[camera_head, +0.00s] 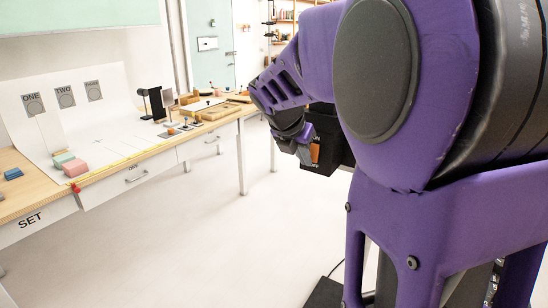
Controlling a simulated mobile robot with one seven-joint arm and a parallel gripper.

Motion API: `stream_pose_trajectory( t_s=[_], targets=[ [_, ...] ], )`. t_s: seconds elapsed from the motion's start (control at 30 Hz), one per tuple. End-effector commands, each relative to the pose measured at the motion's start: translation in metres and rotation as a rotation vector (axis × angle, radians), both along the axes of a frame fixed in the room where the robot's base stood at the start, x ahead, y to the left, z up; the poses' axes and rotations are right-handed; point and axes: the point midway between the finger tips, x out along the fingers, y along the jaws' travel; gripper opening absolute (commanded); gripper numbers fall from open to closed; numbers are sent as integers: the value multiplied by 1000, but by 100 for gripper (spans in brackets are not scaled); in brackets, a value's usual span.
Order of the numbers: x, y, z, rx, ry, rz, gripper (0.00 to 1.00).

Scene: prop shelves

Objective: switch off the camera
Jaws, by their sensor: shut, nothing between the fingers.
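A small black upright device (157,104), with a head sticking out to the left, stands on the table toward its far end. It may be the camera, but it is too small to be sure, and no switch can be made out on it. My purple arm fills the right of the view. My gripper (306,152) points down beyond the table's right side, well apart from the black device. Its fingers are small and partly hidden in the dark parts around them; it is shut and holds nothing.
The long table's white sheet (105,128) has panels marked ONE and TWO at the back. Pink and green blocks (72,166) and a blue block (13,173) lie at the left. Wooden trays (212,111) lie farther along. The floor before the table is clear.

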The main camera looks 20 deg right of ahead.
Motion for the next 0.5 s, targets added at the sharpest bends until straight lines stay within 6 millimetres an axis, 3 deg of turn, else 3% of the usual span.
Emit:
stream_pose_trajectory(
  t_s=[0.27,0.5],
  targets=[
    [0,0,0,-1,-1,0,0],
    [3,-4,-12,-71,-54,0,0]
  ],
)
